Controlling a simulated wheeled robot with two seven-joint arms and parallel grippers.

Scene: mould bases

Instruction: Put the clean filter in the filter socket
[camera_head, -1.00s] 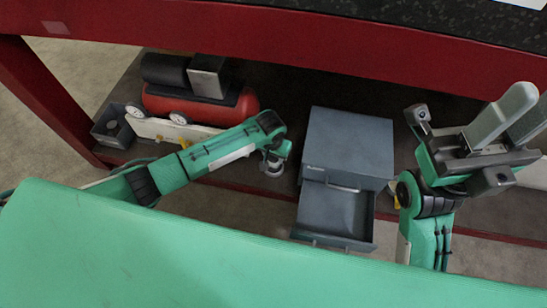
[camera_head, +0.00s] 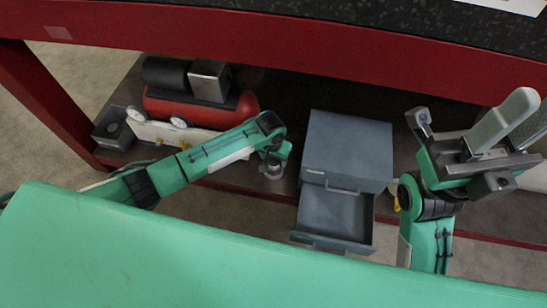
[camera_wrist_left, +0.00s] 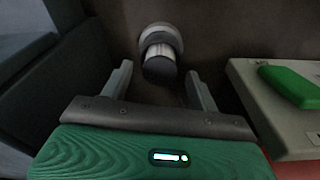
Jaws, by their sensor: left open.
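My left gripper (camera_head: 273,165) points down at the lower shelf, between the red compressor and the grey drawer cabinet. In the left wrist view its two fingers (camera_wrist_left: 159,75) are apart. A metallic cylinder (camera_wrist_left: 159,52) with a dark near end stands between and just beyond the fingertips, with a pale round collar (camera_wrist_left: 162,33) at its far end. It looks like a filter, perhaps seated in a socket, but I cannot tell whether it is the clean one. No finger visibly grips it. My right gripper (camera_head: 522,108) is raised at the right, its grey fingers apart and empty.
The red compressor (camera_head: 235,113) stands left of my left gripper. The grey cabinet (camera_head: 347,145) is close on the right, its lower drawer (camera_head: 335,215) pulled out and looking empty. A small grey bin (camera_head: 113,140) holds a dark round item. The red table edge (camera_head: 300,42) overhangs the shelf.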

